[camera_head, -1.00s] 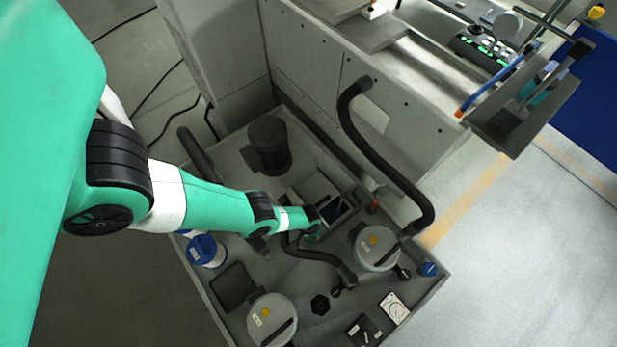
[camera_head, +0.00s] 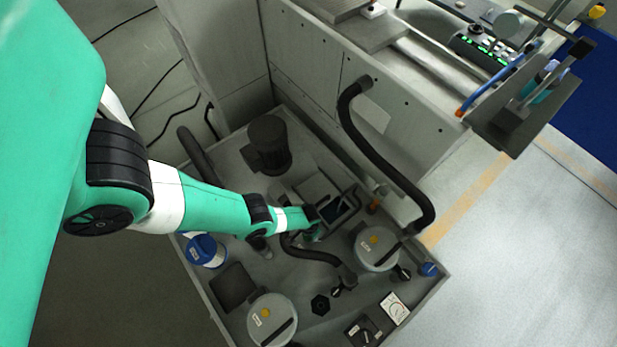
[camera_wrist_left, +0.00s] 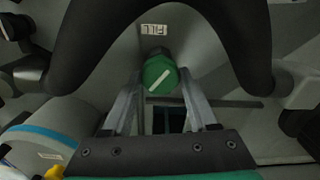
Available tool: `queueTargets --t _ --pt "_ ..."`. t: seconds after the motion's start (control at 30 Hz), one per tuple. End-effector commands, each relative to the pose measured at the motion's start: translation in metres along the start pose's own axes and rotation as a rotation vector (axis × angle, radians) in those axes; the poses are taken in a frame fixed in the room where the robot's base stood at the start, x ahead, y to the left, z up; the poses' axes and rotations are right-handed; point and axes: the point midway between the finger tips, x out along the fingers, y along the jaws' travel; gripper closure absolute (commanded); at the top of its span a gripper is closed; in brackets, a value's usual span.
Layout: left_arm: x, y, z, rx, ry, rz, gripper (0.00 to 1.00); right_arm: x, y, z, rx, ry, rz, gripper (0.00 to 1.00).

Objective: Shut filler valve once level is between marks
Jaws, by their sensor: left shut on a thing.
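The filler valve has a green knob (camera_wrist_left: 160,72) with a white pointer line, seen in the left wrist view. The line runs diagonally, from lower left to upper right. A FILL label (camera_wrist_left: 155,30) is on the grey surface beside it. My left gripper (camera_wrist_left: 160,90) is shut on the knob, one finger on each side. In the head view my left gripper (camera_head: 314,224) is over the middle of the tank unit, and the knob is hidden there. A dark opening (camera_head: 334,211) lies beside the gripper. I cannot make out a fluid level or its marks. My right gripper is not in view.
A black hose (camera_wrist_left: 170,8) arches close around the knob. Two round grey lidded housings (camera_head: 377,248) (camera_head: 272,320), a blue-topped canister (camera_head: 204,249), a black motor (camera_head: 268,145) and a dial gauge (camera_head: 394,309) crowd the unit. The floor at right is clear.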

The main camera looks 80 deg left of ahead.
Motion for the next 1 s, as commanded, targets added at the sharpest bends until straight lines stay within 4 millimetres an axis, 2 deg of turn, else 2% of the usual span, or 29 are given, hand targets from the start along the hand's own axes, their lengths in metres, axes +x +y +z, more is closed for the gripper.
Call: queueTargets --t 0.7,1.0 --pt "0.0013 -0.0006 0.0003 0.662 0.0 -0.001 0.96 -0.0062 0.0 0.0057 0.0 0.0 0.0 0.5" --pt "0.0011 -0.0007 0.0001 0.857 0.0 -0.001 0.96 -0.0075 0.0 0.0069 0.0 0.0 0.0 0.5"
